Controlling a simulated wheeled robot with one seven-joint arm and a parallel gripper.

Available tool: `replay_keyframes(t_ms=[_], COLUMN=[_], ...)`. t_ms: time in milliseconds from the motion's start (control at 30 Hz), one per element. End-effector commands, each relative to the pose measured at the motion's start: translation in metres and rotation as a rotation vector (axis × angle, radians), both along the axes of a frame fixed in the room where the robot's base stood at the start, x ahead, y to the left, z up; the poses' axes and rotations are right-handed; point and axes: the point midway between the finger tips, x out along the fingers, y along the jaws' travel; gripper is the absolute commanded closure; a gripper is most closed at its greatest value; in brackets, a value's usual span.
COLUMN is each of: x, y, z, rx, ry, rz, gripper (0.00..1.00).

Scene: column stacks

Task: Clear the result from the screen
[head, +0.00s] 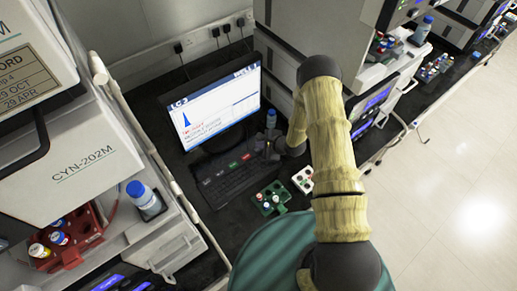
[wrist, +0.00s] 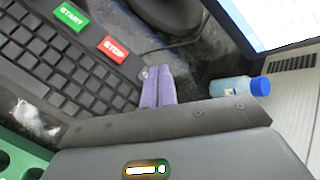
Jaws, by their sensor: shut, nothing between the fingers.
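I cannot read the text. A corner of the screen also shows in the wrist view (wrist: 275,20). The black keyboard (head: 222,186) lies before it, with a green START key (wrist: 70,16) and a red STOP key (wrist: 114,49) in the wrist view. My gripper (wrist: 152,72) is shut and empty, its purple fingers by the keyboard's edge, on the STOP key's side. In the head view my gripper (head: 266,148) is partly hidden by my arm.
A blue-capped bottle (wrist: 232,87) stands right of my fingers. Green (head: 270,199) and white (head: 303,180) tube racks sit on the dark bench near my arm. A large white analyser (head: 80,160) stands at left. Grey machines (head: 316,35) line the right.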

Motion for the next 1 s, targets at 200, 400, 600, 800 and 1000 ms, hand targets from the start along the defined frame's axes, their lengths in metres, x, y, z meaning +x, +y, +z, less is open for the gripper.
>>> replay_keyframes(t_ms=[200, 400, 600, 800, 1000], x=[0.000, 0.000, 0.000, 0.000, 0.000], y=[0.000, 0.000, 0.000, 0.000, 0.000], z=[-0.007, -0.008, -0.008, -0.010, -0.012], rx=[0.000, 0.000, 0.000, 0.000, 0.000], ry=[0.001, 0.000, 0.000, 0.000, 0.000], rz=[-0.002, 0.000, 0.000, 0.000, 0.000], gripper=[1.00, 1.00, 1.00, 1.00, 1.00])
